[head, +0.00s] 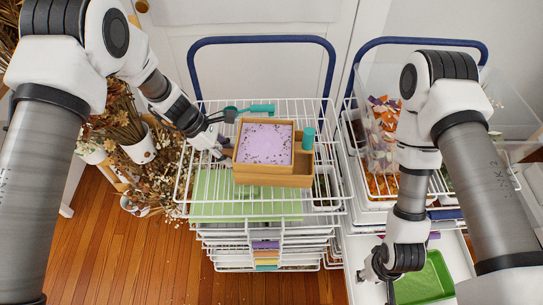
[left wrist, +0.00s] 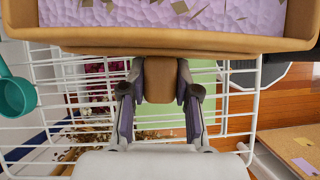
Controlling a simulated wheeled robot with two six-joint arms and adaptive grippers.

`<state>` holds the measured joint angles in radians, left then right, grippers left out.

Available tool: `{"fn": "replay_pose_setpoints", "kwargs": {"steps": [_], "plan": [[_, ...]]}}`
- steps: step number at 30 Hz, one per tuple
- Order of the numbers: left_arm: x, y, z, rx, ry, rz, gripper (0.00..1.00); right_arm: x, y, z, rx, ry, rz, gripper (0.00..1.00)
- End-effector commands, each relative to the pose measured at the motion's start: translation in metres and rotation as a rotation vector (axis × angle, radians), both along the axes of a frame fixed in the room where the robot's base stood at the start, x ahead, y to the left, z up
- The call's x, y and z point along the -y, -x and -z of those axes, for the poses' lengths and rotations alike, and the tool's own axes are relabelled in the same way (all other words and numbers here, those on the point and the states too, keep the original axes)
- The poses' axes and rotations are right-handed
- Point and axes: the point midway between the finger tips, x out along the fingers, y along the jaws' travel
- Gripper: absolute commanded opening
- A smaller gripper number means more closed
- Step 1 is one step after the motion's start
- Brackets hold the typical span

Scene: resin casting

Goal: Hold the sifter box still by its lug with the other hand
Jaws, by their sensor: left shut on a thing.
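The sifter box (head: 238,158) is a tan wooden box on the white wire rack of the middle cart. It holds a light purple layer sprinkled with dark flecks (head: 265,144). In the left wrist view the box wall (left wrist: 180,45) crosses the top, with a tan lug (left wrist: 160,82) sticking out below it. My left gripper (head: 222,150) is at the left side of the box. In the left wrist view its two fingers (left wrist: 160,95) are closed on either side of the lug. My right gripper (head: 377,275) hangs low at the right, away from the box; its fingertips are partly hidden.
A teal-handled tool (head: 257,108) lies behind the box, and a teal cylinder (head: 308,138) stands in its right compartment. The white wire rack (head: 215,212) surrounds the box. A green tray (head: 428,280) sits below my right arm. Dried flowers crowd the left.

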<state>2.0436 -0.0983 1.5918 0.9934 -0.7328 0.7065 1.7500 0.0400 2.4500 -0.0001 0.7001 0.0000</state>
Motion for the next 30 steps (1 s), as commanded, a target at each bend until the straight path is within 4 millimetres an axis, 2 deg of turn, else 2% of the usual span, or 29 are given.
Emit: {"fn": "replay_pose_setpoints", "kwargs": {"steps": [11, 12, 14, 24, 28, 30], "plan": [[0.0, 0.0, 0.001, 0.0, -0.001, 0.0, 0.0, 0.0, 0.0, 0.0, 0.0, 0.0, 0.0, 0.4], [0.0, 0.0, 0.002, -0.001, -0.001, 0.001, 0.38, 0.0, 0.0, 0.0, 0.0, 0.0, 0.0, 0.4], [0.0, 0.001, 0.002, -0.001, -0.001, 0.001, 0.59, 0.0, 0.0, 0.0, 0.0, 0.0, 0.0, 0.4], [-0.001, 0.0, -0.001, 0.0, 0.0, 0.0, 0.6, 0.0, 0.0, 0.0, 0.0, 0.0, 0.0, 0.4], [-0.009, -0.002, -0.014, 0.003, 0.0, -0.002, 0.6, 0.0, 0.0, 0.0, 0.0, 0.0, 0.0, 0.4], [-0.017, -0.003, -0.027, 0.003, 0.001, -0.002, 0.6, 0.0, 0.0, 0.0, 0.0, 0.0, 0.0, 0.4]]}}
